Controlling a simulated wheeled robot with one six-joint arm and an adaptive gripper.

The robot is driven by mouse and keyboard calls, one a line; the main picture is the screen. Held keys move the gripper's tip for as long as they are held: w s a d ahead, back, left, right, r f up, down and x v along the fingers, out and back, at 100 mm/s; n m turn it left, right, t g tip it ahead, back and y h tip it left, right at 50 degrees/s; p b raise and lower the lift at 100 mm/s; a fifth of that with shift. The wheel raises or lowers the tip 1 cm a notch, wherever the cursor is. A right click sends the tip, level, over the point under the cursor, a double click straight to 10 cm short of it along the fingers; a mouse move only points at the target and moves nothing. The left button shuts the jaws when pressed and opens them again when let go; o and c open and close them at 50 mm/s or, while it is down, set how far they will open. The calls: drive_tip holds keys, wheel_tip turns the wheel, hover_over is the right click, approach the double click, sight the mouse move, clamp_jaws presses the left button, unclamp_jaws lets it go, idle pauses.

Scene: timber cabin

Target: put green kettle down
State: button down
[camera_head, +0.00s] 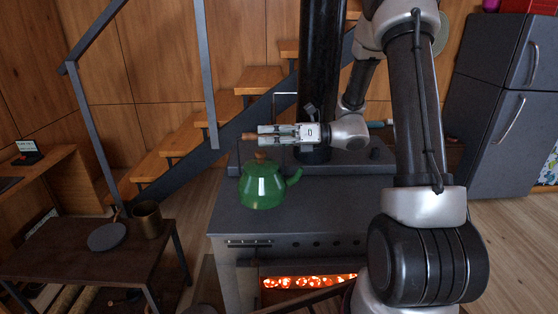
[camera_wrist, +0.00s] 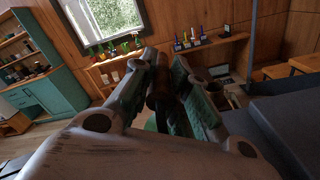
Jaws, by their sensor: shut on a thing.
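The green kettle (camera_head: 263,187) is upright over the top of the dark stove (camera_head: 325,205), near its left side. I cannot tell whether its base touches the stove top. Its spout points right, and a wooden knob sits on its lid. My gripper (camera_head: 262,135) reaches in level from the right, above the lid, and is shut on the kettle's handle, whose brown wooden grip shows at the fingertips. In the wrist view the brown grip (camera_wrist: 158,88) is between the fingers, and most of the kettle is hidden below them.
Glowing embers (camera_head: 300,282) show in the firebox. A low table (camera_head: 75,255) at left holds a dark pan (camera_head: 107,237) and a brass pot (camera_head: 147,219). The stove top right of the kettle is clear.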

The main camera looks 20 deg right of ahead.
sight(269, 162)
drive_tip(key=shift+f, duration=2.65)
drive_tip(key=c, duration=1.4)
unclamp_jaws()
